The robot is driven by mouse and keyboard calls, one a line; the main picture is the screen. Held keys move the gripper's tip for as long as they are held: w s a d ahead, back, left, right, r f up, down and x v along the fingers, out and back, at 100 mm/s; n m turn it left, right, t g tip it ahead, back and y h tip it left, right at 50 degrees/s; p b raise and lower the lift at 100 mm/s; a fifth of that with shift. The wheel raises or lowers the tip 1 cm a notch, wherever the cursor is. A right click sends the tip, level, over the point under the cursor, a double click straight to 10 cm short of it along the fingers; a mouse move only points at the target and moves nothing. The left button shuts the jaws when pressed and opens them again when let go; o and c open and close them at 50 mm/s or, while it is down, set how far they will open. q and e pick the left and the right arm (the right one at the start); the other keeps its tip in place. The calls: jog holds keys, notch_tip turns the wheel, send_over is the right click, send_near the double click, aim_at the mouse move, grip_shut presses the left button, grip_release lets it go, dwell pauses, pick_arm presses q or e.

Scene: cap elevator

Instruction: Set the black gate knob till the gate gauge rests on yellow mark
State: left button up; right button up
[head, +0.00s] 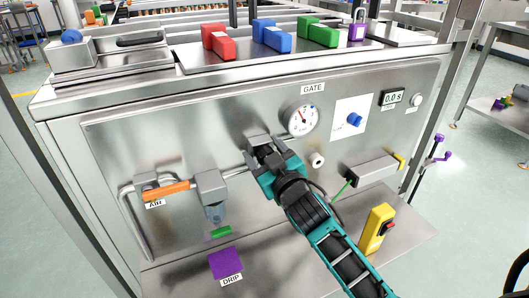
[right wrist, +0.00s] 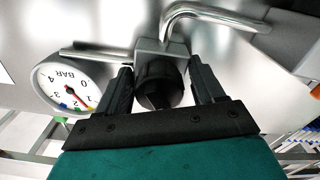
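The gate gauge (head: 303,119) is a round white dial on the steel panel, under the GATE label. In the right wrist view the gauge (right wrist: 70,88) shows small coloured marks at its rim. Its red needle points toward that marked side, but I cannot tell which mark it rests on. The black gate knob (right wrist: 158,86) sits on a grey valve block between the fingers of my right gripper (head: 264,148). The fingers stand on either side of the knob, with a visible gap at the right finger. In the head view the gripper hides the knob. My left gripper is out of view.
An orange AIR handle (head: 164,190) and pipes are left of my gripper. A white knob (head: 317,159) lies close on its right. A blue knob (head: 354,119), a timer (head: 392,97) and a yellow switch box (head: 377,229) are farther right. Coloured blocks stand on top.

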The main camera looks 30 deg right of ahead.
jog(key=shift+s, duration=0.6)
pick_arm(q)
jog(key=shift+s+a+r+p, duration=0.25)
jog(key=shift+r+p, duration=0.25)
jog(key=shift+p, duration=0.55)
pick_arm(e)
jog(key=s, duration=1.1)
jog(key=shift+s+a, duration=0.35)
jog(key=shift+a, duration=0.05)
jog(key=s+a+f+g+y, duration=0.2)
jog(key=s+a+f+g, duration=0.25)
jog(key=f, duration=0.45)
jog(key=s+a+f+g+y, duration=0.2)
jog(key=s+a+f+g, duration=0.15)
jog(key=a+f, duration=0.4)
pick_arm(q)
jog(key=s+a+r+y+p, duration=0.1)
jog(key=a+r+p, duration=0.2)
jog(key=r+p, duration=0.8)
jog(key=p, duration=0.5)
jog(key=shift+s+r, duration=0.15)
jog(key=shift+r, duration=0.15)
pick_arm(e)
jog(key=s+d+r+h, duration=0.1)
jog(key=d+r, duration=0.4)
jog(key=r, duration=0.6)
jog(key=shift+r+m+t, duration=0.2)
jog(key=shift+m+t, duration=0.2)
